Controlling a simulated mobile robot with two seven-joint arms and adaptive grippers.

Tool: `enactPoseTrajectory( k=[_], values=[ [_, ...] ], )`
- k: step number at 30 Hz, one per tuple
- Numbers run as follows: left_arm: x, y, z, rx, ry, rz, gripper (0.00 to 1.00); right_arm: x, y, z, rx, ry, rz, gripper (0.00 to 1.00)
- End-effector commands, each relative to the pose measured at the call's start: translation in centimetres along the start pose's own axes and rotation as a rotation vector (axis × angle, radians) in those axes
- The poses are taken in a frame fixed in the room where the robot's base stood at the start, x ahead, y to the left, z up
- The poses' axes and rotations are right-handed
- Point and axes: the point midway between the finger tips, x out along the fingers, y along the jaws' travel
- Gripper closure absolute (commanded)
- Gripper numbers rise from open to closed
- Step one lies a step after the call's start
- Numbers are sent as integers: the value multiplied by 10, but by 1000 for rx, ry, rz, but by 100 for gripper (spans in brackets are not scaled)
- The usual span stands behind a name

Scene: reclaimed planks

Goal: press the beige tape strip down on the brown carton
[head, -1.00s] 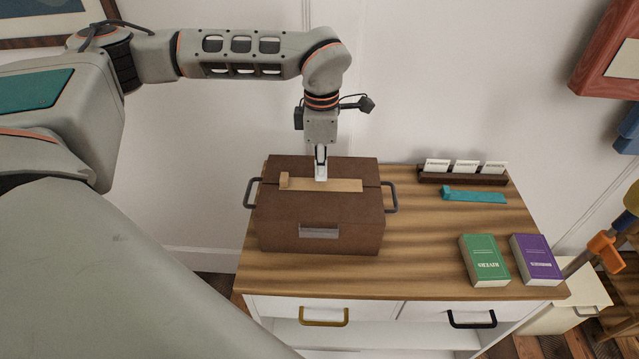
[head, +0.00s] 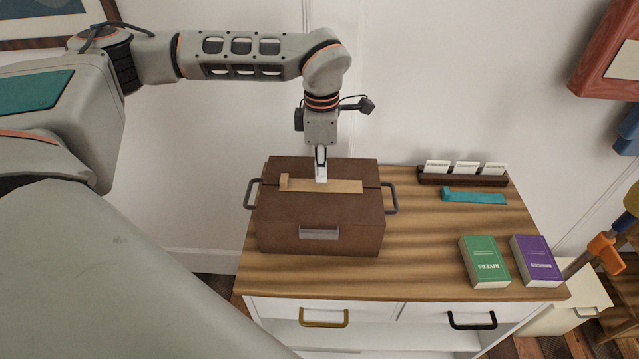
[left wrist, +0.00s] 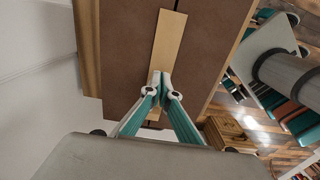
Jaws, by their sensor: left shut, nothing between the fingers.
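The brown carton (head: 340,215) stands on the wooden top of a cabinet, with a grey handle at each side and a pale label plate on its front. The beige tape strip (head: 345,187) lies across its lid, with a small raised block at its left end. My left gripper (head: 321,180) points straight down with its fingertips at the strip, left of its middle. Its fingers are shut with nothing between them. In the left wrist view the closed fingertips (left wrist: 160,78) overlap the strip (left wrist: 165,45); whether they press on it I cannot tell. My right gripper is not in view.
On the cabinet top (head: 410,265), a teal strip (head: 475,195) lies before a dark card holder (head: 463,177). A green book (head: 484,260) and a purple book (head: 536,259) lie at the front right. The wood between carton and books is clear.

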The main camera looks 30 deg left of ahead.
Motion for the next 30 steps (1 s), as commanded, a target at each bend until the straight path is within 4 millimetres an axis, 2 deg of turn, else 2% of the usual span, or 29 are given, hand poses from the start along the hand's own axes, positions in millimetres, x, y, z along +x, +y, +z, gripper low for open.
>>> enactPoseTrajectory(
  k=[30],
  values=[
    [11, 0, 0, 0, 0, 0, 100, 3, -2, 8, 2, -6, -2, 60]
  ],
)
